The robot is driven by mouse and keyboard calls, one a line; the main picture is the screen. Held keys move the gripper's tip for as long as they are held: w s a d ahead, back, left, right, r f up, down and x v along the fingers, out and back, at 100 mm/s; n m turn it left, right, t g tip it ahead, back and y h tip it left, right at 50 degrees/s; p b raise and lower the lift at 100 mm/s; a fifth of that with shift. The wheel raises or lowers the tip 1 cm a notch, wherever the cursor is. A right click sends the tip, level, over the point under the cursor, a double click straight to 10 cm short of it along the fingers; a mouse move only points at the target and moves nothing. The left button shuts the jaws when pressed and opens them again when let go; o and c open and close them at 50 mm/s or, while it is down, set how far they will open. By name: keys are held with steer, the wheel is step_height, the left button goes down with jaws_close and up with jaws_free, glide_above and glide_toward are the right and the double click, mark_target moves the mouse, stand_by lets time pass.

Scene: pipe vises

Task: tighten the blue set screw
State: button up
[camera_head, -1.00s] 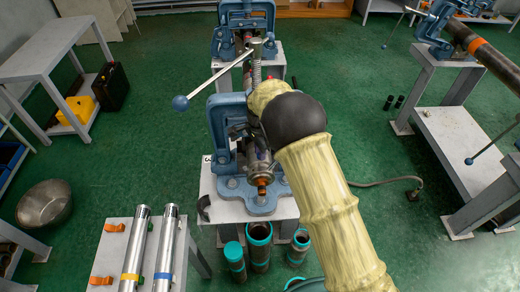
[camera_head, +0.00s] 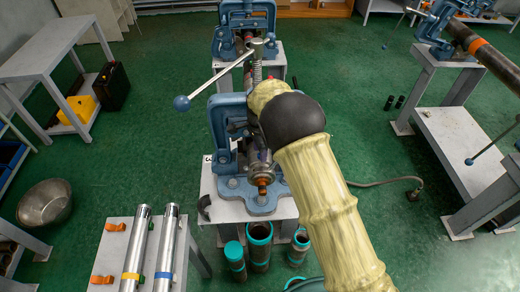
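A blue pipe vise (camera_head: 216,124) stands on a white stand in the middle of the head view, with a long silver handle ending in a blue ball (camera_head: 182,103) on its screw (camera_head: 257,68). A pipe with an orange end (camera_head: 263,188) lies in the vise and points toward me. My arm, in a yellowish cover with a dark joint, reaches over the right side of the vise. My gripper is hidden behind the arm and vise, so its fingers do not show. I cannot make out a blue set screw.
A second blue vise (camera_head: 228,40) stands behind. Teal-rimmed pipe pieces (camera_head: 259,233) stand on the floor in front. Two silver tubes (camera_head: 167,250) lie on a bench at lower left. Another vise (camera_head: 431,27) holds a long pipe at right.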

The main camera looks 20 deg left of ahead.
step_height(320, 180, up, 12)
steer(key=b, duration=0.3)
stand_by(0.3)
step_height(320, 180, up, 5)
steer(key=n+p, duration=0.9)
steer(key=n, duration=0.4)
steer(key=shift+s+d+f+n, duration=0.1)
steer(key=shift+n, duration=0.3)
steer(key=shift+p, duration=0.3)
step_height(320, 180, down, 17)
steer(key=p, duration=0.6)
steer(key=shift+f, duration=0.2)
